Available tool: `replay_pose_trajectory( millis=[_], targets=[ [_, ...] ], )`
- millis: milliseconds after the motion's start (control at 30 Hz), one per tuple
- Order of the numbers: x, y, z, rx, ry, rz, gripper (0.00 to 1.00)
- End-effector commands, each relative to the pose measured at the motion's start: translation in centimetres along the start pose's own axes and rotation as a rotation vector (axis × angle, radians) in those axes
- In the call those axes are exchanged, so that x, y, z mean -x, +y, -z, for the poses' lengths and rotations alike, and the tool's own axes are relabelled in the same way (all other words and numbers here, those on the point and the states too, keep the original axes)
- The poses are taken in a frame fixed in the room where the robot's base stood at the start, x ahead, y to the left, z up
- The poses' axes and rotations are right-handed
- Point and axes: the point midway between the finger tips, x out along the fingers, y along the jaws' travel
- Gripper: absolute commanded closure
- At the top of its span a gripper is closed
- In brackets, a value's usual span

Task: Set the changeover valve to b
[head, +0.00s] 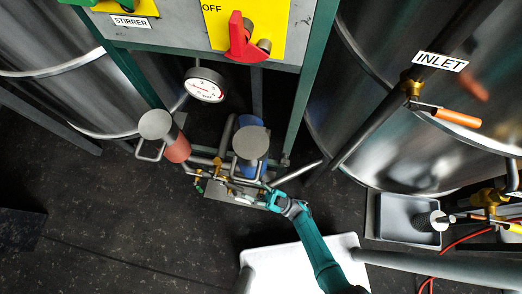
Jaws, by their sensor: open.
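Two capped filter canisters stand low under the cabinet, one with a red body (177,149) and one with a blue body (248,122). Brass and grey pipework (218,168) joins them near the floor. The changeover valve appears to be part of this pipework; its handle and any a or b marks are too small to tell. My teal arm reaches in from the bottom right. My gripper (262,194) is open beside the pipework, just below the blue canister. I cannot tell whether it touches anything.
A pressure gauge (205,85) hangs above the canisters. A red switch (240,38) marked OFF is on the cabinet. An INLET pipe with an orange-handled valve (458,117) is at right. A grey tray (400,217) stands below it. Dark floor (120,220) is clear at lower left.

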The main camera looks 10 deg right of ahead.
Motion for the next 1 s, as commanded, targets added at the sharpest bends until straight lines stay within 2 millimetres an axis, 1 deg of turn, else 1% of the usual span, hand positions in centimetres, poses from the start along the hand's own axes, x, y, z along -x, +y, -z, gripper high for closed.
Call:
replay_pose_trajectory(
  millis=[533, 667, 967, 1000],
  targets=[
    [3.2, 0.1, 0.3, 0.001, 0.000, -0.001, 0.58],
    [3.5, 0.1, 0.3, -0.001, -0.001, 0.000, 0.58],
    [3.5, 0.0, 0.3, -0.001, 0.000, 0.000, 0.58],
    [3.5, 0.0, 0.3, -0.001, 0.000, 0.000, 0.60]
  ],
)
